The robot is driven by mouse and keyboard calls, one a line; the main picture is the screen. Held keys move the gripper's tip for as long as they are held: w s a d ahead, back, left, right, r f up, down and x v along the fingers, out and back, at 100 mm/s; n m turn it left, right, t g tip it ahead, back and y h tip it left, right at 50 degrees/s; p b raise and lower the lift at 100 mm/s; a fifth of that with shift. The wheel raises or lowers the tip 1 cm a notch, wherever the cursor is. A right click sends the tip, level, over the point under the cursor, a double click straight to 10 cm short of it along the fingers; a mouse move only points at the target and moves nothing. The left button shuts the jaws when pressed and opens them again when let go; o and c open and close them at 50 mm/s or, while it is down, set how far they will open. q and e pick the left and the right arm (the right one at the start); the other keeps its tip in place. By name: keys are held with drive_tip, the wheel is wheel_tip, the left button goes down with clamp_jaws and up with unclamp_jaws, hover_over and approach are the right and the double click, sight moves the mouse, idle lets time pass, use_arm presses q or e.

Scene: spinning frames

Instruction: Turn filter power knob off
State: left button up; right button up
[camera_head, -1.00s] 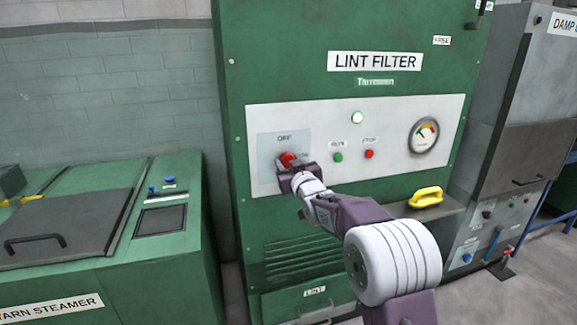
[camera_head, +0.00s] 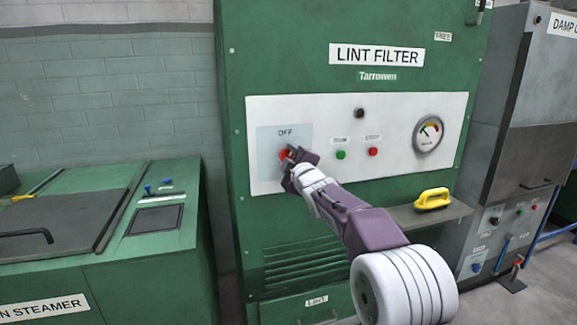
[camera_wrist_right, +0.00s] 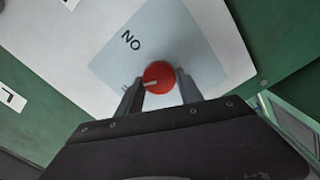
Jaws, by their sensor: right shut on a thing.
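The red filter power knob (camera_head: 284,155) sits on a pale blue plate (camera_head: 268,140) with an OFF label above it, at the left of the LINT FILTER machine's white panel. My right gripper (camera_head: 291,160) is at the knob and partly covers it. In the right wrist view the round knob (camera_wrist_right: 158,78) with its white pointer mark lies between the two fingers of my right gripper (camera_wrist_right: 159,86), which are shut on it. The pointer mark points left in that view. The indicator lamp (camera_head: 360,113) on the panel is dark. My left gripper is not in view.
A green button (camera_head: 340,155), a red button (camera_head: 373,152) and a round gauge (camera_head: 428,134) are right of the knob. A yellow handled object (camera_head: 432,199) rests on a grey ledge. The green yarn steamer (camera_head: 150,260) stands at the left.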

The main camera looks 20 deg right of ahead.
drive_tip(key=shift+f+n+b, duration=0.2)
drive_tip(key=shift+n+b, duration=0.9)
drive_tip(key=shift+n, duration=1.7)
drive_tip(key=o, duration=1.3)
drive_tip(key=shift+o, duration=0.2)
drive_tip(key=s+b, duration=0.2)
drive_tip(key=s, duration=0.7)
drive_tip(key=shift+d, duration=0.15)
